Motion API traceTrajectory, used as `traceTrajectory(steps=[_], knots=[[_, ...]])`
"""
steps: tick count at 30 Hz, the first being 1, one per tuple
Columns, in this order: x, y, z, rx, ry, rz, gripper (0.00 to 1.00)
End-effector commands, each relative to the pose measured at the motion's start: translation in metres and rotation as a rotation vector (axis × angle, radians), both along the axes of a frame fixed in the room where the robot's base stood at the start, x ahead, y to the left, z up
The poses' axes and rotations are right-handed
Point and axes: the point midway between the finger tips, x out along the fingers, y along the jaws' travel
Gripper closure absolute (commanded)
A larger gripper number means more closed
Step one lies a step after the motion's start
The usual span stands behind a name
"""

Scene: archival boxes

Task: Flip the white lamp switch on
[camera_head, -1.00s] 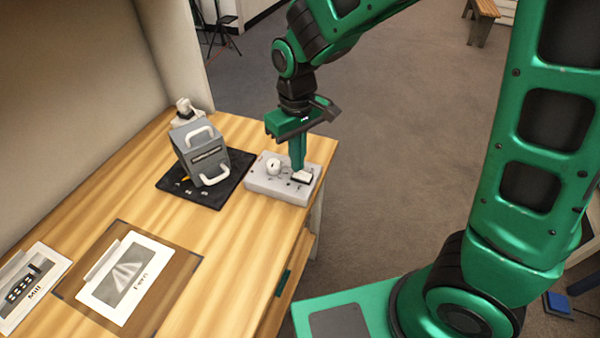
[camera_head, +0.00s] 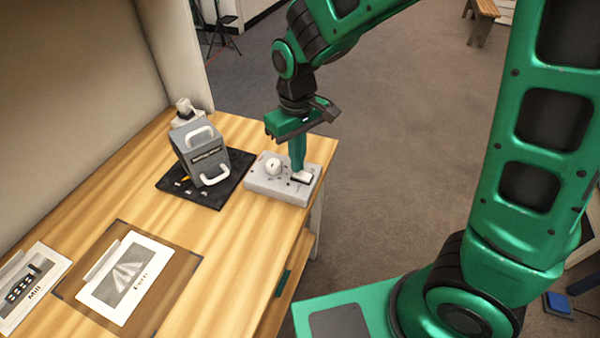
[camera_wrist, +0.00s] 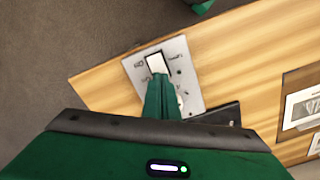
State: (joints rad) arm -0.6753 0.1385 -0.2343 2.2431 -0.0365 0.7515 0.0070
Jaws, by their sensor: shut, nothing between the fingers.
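The white lamp switch (camera_head: 301,177) is a small rocker on a grey control box (camera_head: 265,187) at the table's right edge. It also shows in the wrist view (camera_wrist: 157,63), just beyond the fingertips. A round white knob (camera_head: 273,166) sits on the same box, left of the switch. My green gripper (camera_head: 297,166) points down over the box, shut and empty. Its fingertips are at the switch's near edge in the wrist view (camera_wrist: 158,78); I cannot tell whether they touch it. The fingers partly hide the box.
A grey box with white handles (camera_head: 201,153) stands on a black mat (camera_head: 225,191) left of the control box. A white object (camera_head: 186,112) stands behind it. Picture cards (camera_head: 125,278) lie at the front left. Bare wood lies between the cards and the control box.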

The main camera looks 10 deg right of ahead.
Motion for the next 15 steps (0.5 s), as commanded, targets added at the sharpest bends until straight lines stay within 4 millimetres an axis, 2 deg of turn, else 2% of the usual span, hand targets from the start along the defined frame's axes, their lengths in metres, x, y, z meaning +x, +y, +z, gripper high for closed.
traceTrajectory(steps=[15], knots=[[-0.0003,0.0,-0.0071,-0.001,0.002,0.0,1.0]])
